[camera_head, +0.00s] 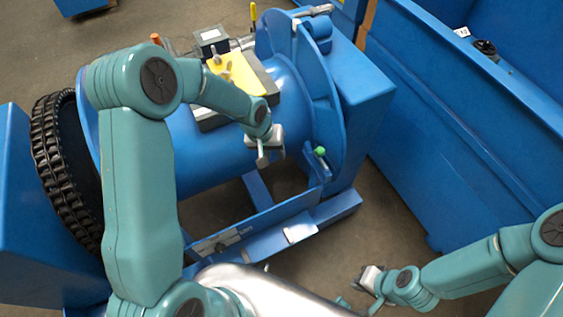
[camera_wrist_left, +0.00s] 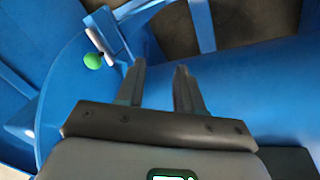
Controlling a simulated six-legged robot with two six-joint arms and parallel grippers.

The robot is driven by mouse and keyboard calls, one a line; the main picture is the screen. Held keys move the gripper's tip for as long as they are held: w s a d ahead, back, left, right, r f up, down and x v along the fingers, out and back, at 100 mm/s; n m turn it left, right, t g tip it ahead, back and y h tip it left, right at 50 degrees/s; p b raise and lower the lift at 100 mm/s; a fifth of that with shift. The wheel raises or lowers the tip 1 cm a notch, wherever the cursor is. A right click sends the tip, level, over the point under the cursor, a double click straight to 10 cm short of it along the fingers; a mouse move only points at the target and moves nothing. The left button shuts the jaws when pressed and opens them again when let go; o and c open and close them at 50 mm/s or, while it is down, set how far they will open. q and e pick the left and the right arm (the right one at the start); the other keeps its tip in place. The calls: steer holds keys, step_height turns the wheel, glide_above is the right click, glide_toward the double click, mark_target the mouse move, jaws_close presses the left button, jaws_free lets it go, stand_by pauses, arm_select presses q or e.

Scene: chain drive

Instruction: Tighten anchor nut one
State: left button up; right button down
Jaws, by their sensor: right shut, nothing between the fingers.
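I cannot make out an anchor nut for certain in either view. A green round knob (camera_head: 320,151) sits at the lower edge of the blue flange in the head view, and it also shows at the upper left of the left wrist view (camera_wrist_left: 92,61), beside a pale bar (camera_wrist_left: 99,40). My left gripper (camera_head: 262,161) is over the front of the blue drum, left of the knob. In the left wrist view its fingers (camera_wrist_left: 160,75) are apart with nothing between them. My right gripper (camera_head: 365,286) is shut and empty, low over the floor at the bottom right.
The blue drum (camera_head: 195,160) lies across the middle, with a black chain (camera_head: 57,180) around its left end. A yellow part (camera_head: 240,75) and dark blocks sit on top. A blue frame rail (camera_head: 260,228) runs below. A blue wall (camera_head: 450,130) stands right; grey floor lies between.

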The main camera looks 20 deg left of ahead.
arm_select(q)
steer(key=shift+s+d+f, duration=0.9)
steer(key=shift+s+d, duration=0.05)
steer(key=shift+d, duration=0.05)
arm_select(e)
steer(key=shift+w+d+f, duration=0.15)
steer(key=shift+d, duration=0.2)
arm_select(q)
steer(key=shift+c, duration=0.3)
